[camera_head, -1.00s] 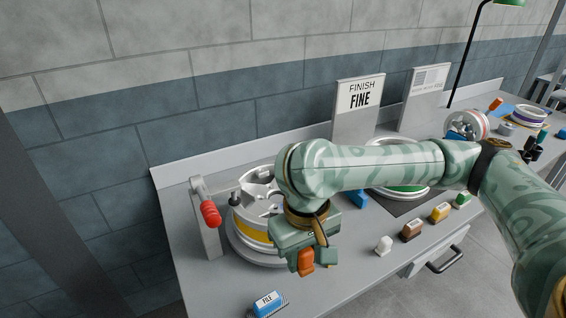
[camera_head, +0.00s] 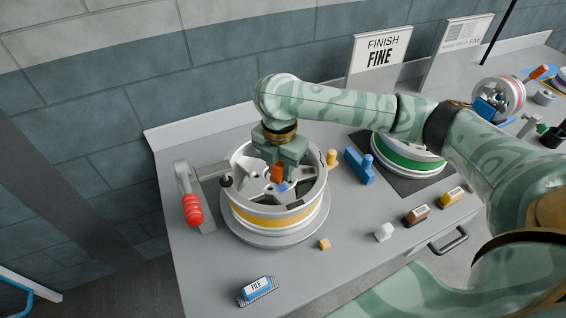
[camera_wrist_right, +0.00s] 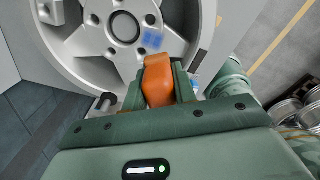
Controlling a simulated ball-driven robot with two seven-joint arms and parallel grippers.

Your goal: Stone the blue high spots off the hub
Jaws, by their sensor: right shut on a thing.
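A silver spoked wheel with a yellow band (camera_head: 262,222) lies face up on a round base on the bench. Its hub shows in the right wrist view (camera_wrist_right: 123,27), with a blue patch (camera_wrist_right: 152,39) beside the centre bore. Blue also shows at the hub in the head view (camera_head: 282,187). My right gripper (camera_head: 279,168) is shut on an orange block (camera_wrist_right: 158,80) and holds it over the hub. The block's tip is close to the blue patch; I cannot tell whether it touches. My left gripper is not in view.
A red-handled clamp (camera_head: 192,207) stands left of the wheel. A blue file block (camera_head: 257,289) lies in front. A blue tool (camera_head: 358,165) and green-banded wheel (camera_head: 408,158) are to the right. Yellow (camera_head: 324,244), white (camera_head: 384,232) and brown (camera_head: 416,215) blocks lie near the front edge.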

